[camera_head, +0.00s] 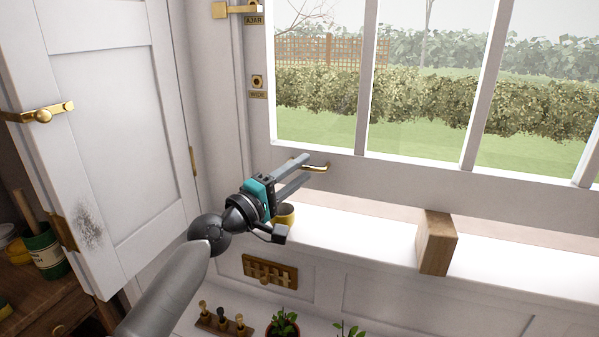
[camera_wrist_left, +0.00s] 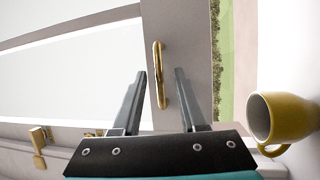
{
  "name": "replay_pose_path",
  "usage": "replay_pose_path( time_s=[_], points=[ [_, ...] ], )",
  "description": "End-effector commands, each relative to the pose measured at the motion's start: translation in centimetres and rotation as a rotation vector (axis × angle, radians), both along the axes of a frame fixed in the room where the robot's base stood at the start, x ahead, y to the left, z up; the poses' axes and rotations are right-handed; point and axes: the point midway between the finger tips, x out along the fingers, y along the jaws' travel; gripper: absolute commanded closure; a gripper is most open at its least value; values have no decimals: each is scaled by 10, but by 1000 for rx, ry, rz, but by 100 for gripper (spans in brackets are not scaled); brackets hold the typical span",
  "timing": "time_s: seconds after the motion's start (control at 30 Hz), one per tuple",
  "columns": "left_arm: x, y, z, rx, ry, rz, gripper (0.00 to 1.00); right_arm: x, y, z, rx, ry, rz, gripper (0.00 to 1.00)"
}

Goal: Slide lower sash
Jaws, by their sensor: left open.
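The lower sash (camera_head: 400,180) of the window has a white rail with a small brass handle (camera_head: 316,167). A gap below the rail shows greenery in the left wrist view. A wooden block (camera_head: 436,243) stands upright on the white sill, its top near the sash's lower edge; I cannot tell if they touch. My left gripper (camera_head: 306,168) is open and empty at the handle. In the left wrist view the handle (camera_wrist_left: 157,75) shows between the fingertips (camera_wrist_left: 160,72); contact is not clear. My right gripper is not in view.
A yellow mug (camera_head: 284,214) stands on the sill (camera_head: 360,232) just beyond my left gripper. A white panelled shutter (camera_head: 115,120) with brass fittings stands open at left. A brass-coloured plate (camera_head: 270,271), a small peg stand (camera_head: 222,320) and a plant (camera_head: 284,324) are below.

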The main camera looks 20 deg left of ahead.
Motion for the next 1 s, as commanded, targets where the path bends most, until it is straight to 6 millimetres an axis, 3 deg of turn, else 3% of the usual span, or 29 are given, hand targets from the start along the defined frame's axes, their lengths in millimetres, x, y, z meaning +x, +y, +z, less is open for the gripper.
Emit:
replay_pose_path(
  time_s=[0.3,0.7,1.0],
  points=[
    [2,-1,1,0,0,-1,58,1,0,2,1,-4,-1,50],
    [2,-1,1,0,0,0,100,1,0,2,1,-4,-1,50],
    [2,-1,1,0,0,0,100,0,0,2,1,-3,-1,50]
  ],
)
